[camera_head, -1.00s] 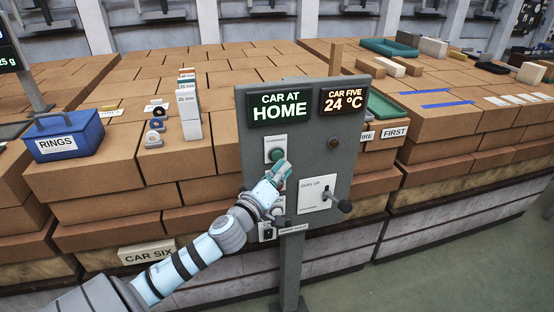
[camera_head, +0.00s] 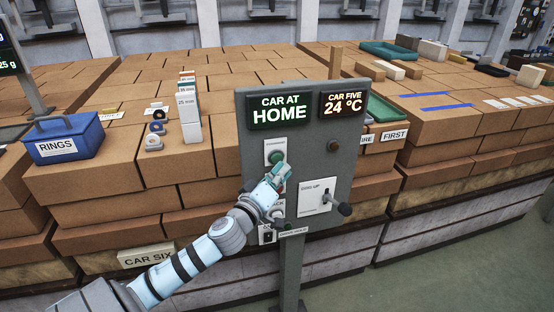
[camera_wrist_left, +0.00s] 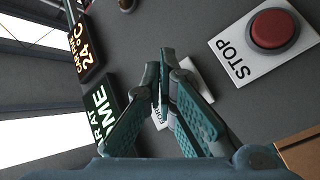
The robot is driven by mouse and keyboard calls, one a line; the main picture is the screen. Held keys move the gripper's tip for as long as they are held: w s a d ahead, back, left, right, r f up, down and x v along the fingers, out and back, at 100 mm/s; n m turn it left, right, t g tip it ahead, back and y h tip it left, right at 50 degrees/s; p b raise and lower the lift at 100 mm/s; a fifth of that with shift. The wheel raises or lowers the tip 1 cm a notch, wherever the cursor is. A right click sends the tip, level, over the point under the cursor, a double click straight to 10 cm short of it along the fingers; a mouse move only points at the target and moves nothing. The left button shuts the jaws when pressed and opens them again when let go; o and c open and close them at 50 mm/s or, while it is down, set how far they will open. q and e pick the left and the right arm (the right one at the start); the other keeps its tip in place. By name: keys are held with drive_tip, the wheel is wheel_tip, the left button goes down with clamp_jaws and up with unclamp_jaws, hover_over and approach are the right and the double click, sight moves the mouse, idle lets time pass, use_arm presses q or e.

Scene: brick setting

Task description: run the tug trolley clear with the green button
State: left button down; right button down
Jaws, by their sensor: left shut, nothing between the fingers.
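The green button (camera_head: 277,158) sits on a white plate near the upper left of a grey control panel (camera_head: 311,142). My left gripper (camera_head: 281,170) is shut and empty just below the button in the head view; whether it touches is unclear. In the left wrist view its closed fingers (camera_wrist_left: 164,75) cover part of a white plate whose lettering starts with "FOR". The green button itself is hidden there. A lit sign (camera_head: 280,109) reads "CAR AT HOME". I cannot make out a tug trolley. My right gripper is not in view.
A red STOP button (camera_wrist_left: 274,28) is close by in the left wrist view. A lever (camera_head: 326,195) with a dark knob is at the panel's lower right. Brick stacks stand behind, with a blue RINGS box (camera_head: 64,139) at left.

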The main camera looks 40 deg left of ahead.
use_arm(q)
drive_tip(key=shift+a, duration=0.15)
idle(0.3)
drive_tip(key=shift+w+a, duration=0.2)
drive_tip(key=shift+w+a+b, duration=0.25)
drive_tip(key=shift+a+b, duration=0.15)
drive_tip(key=shift+b, duration=0.05)
idle(0.6)
drive_tip(key=shift+d, duration=0.1)
drive_tip(key=shift+s+d, duration=0.5)
drive_tip(key=shift+d, duration=0.1)
